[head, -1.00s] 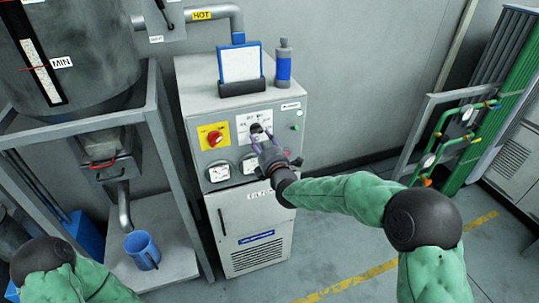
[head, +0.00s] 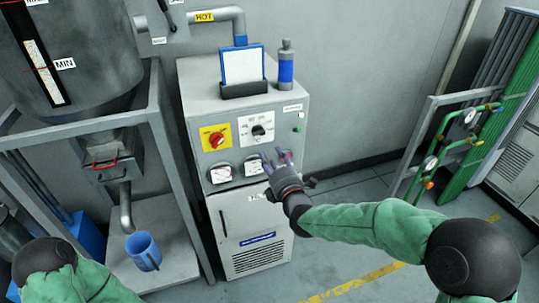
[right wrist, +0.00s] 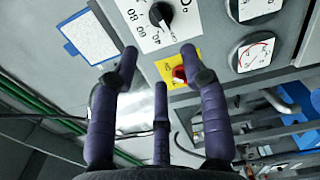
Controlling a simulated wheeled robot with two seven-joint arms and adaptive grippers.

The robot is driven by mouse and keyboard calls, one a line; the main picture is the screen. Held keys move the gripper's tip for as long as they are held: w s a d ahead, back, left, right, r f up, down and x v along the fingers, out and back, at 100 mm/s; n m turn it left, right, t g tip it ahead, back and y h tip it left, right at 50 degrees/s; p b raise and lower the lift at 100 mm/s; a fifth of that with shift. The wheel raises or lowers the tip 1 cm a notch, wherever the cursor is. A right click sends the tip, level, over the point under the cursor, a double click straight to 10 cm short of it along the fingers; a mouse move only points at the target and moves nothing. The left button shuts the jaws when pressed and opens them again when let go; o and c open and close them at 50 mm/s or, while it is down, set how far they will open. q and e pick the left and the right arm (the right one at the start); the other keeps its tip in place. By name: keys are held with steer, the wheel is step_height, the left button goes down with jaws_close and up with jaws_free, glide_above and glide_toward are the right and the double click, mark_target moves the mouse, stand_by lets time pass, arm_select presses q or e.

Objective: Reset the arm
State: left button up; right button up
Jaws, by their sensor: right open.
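My right gripper (head: 276,162) is open and empty in front of the grey control cabinet (head: 205,105), below the black selector knob (head: 259,131). Its purple fingers (right wrist: 160,105) stand apart in the right wrist view, and the knob (right wrist: 161,14) shows beyond them at the top. A red switch on a yellow plate (head: 216,138) is left of the knob. Two dial gauges (head: 221,174) sit below; the fingers partly cover the right one's edge. Of my left arm only the green sleeve and dark joint show at the lower left; its gripper is out of view.
A metal frame with a tank (head: 90,50) and a blue mug (head: 142,251) is at left. Green pipes with gauges (head: 459,140) are at right. Floor between is clear.

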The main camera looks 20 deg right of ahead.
steer(key=shift+f, duration=0.1)
steer(key=s+a+f+m+g+y, duration=0.1)
steer(key=s+a+f+m+g, duration=0.2)
steer(key=f, duration=0.7)
steer(key=s+f+m+g, duration=0.3)
steer(key=f+m, duration=0.2)
steer(key=f, duration=0.5)
steer(key=s+a+f+m+g+y, duration=0.1)
steer(key=s+a+f+m+g, duration=0.2)
steer(key=f, duration=0.6)
steer(key=s+a+f+m+g, duration=0.2)
steer(key=s+f+m+g, duration=0.2)
steer(key=s+f+m, duration=0.2)
steer(key=s+a+f+m+g+y, duration=0.1)
steer(key=s+f+m+g, duration=0.3)
steer(key=s+f, duration=0.6)
steer(key=s+a+m, duration=0.1)
steer(key=s+m, duration=0.1)
steer(key=s, duration=0.3)
steer(key=shift+a+g, duration=0.3)
